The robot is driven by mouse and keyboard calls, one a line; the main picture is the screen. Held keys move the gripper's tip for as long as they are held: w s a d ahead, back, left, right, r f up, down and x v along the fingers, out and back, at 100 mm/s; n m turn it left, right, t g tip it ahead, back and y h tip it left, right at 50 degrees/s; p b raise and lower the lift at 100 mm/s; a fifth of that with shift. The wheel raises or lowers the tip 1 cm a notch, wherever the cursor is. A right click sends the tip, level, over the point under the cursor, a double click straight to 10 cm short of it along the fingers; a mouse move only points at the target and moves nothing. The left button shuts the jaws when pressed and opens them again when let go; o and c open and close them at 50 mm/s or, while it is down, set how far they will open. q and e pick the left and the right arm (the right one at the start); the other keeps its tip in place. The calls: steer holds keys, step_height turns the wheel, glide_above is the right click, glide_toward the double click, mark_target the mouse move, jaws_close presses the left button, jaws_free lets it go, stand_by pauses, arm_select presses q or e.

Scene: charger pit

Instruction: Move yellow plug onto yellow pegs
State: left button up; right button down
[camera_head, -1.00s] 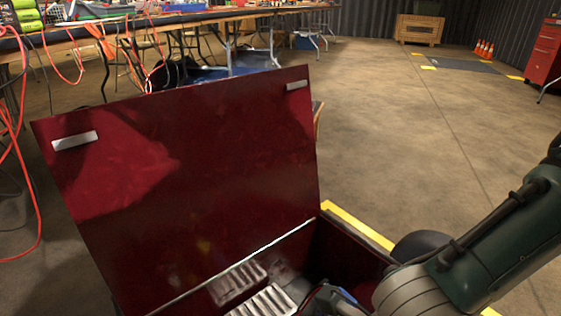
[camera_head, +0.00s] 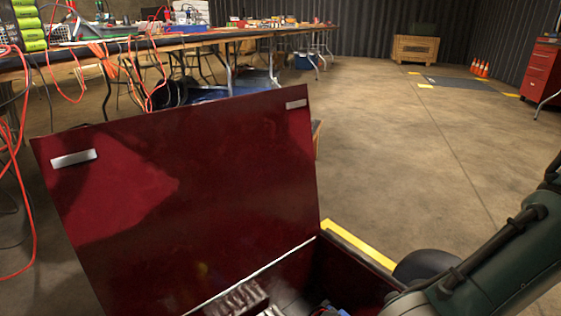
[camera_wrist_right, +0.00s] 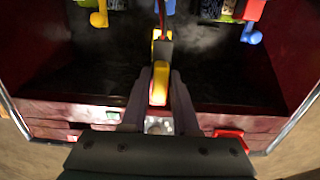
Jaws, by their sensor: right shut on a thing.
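The yellow plug (camera_wrist_right: 160,82) is between the fingers of my right gripper (camera_wrist_right: 161,72) in the right wrist view. The gripper is shut on it, above the dark floor of an open red box. A dark cable or rod rises from the plug's far end. A yellow hooked piece (camera_wrist_right: 98,19) hangs at the box's far side, at upper left; I cannot tell whether it belongs to the yellow pegs. No yellow pegs can be clearly made out. In the head view the right gripper is below the picture edge. My left gripper is in neither view.
The box's raised red lid (camera_head: 190,190) stands tall in the head view. Blue pieces (camera_wrist_right: 250,32) and a red block (camera_wrist_right: 250,9) sit along the box's far side. A red handle (camera_wrist_right: 232,138) is on the near side. A cluttered table (camera_head: 150,42) stands behind.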

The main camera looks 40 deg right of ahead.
steer(key=shift+f+b, duration=0.9)
steer(key=shift+f, duration=0.35)
steer(key=c, duration=0.6)
jaws_free()
step_height(320, 180, up, 10)
steer(key=p, duration=0.7)
